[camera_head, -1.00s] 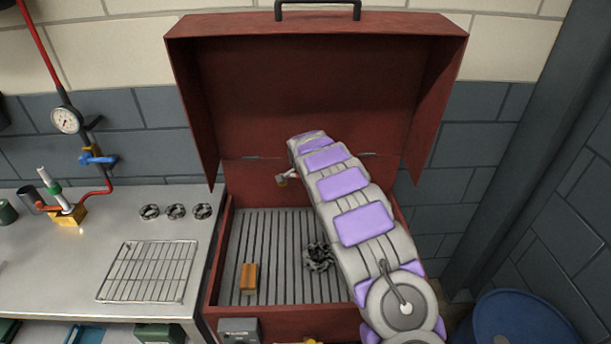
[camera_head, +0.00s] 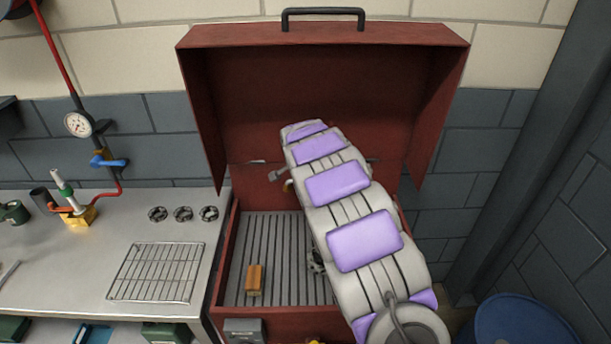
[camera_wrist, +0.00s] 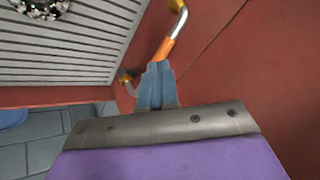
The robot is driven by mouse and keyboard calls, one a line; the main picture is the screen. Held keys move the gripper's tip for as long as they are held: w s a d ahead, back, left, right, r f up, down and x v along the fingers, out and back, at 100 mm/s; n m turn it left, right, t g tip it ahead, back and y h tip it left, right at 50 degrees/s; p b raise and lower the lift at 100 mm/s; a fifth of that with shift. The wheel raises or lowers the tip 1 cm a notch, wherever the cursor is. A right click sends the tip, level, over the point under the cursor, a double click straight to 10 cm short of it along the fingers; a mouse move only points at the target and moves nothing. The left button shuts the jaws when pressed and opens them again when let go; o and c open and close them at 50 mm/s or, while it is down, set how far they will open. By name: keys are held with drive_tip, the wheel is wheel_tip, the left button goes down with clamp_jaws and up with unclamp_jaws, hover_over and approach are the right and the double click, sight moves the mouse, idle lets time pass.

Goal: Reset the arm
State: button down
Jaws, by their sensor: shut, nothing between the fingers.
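My gripper (camera_wrist: 157,90) shows in the wrist view as two blue-grey fingers, pressed together and empty. Their tips appear just below a bent metal handle (camera_wrist: 167,45) with an orange sleeve and brass ends, in front of a red wall; I cannot tell whether they touch it. In the head view my arm, with grey and purple padding, reaches from the lower right up into the open red casing (camera_head: 325,105). The gripper's fingers are not clear there, as the arm covers much of that area.
The casing has a slatted floor (camera_head: 285,240) with an orange-brown block (camera_head: 254,280) and a dark ring-like part (camera_head: 316,261), partly hidden by my arm. A steel bench (camera_head: 130,220) with a wire rack (camera_head: 157,272) stands left. A blue drum (camera_head: 520,322) stands lower right.

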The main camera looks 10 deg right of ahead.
drive_tip(key=s+d+r+n+g, duration=0.1)
drive_tip(key=s+r+n+g, duration=0.15)
drive_tip(key=s, duration=0.75)
drive_tip(key=s+d+r+n+g, duration=0.1)
drive_tip(key=s+r, duration=0.3)
drive_tip(key=s, duration=0.5)
drive_tip(key=s+a+n+g, duration=0.2)
drive_tip(key=s+a+n, duration=0.1)
drive_tip(key=s, duration=1.6)
drive_tip(key=s+a+n+g+y, duration=0.1)
drive_tip(key=s+a+n+g, duration=0.2)
drive_tip(key=s, duration=1.7)
drive_tip(key=a+n, duration=0.1)
drive_tip(key=n, duration=0.1)
drive_tip(key=shift+f+n+y, duration=0.3)
drive_tip(key=shift+n, duration=0.05)
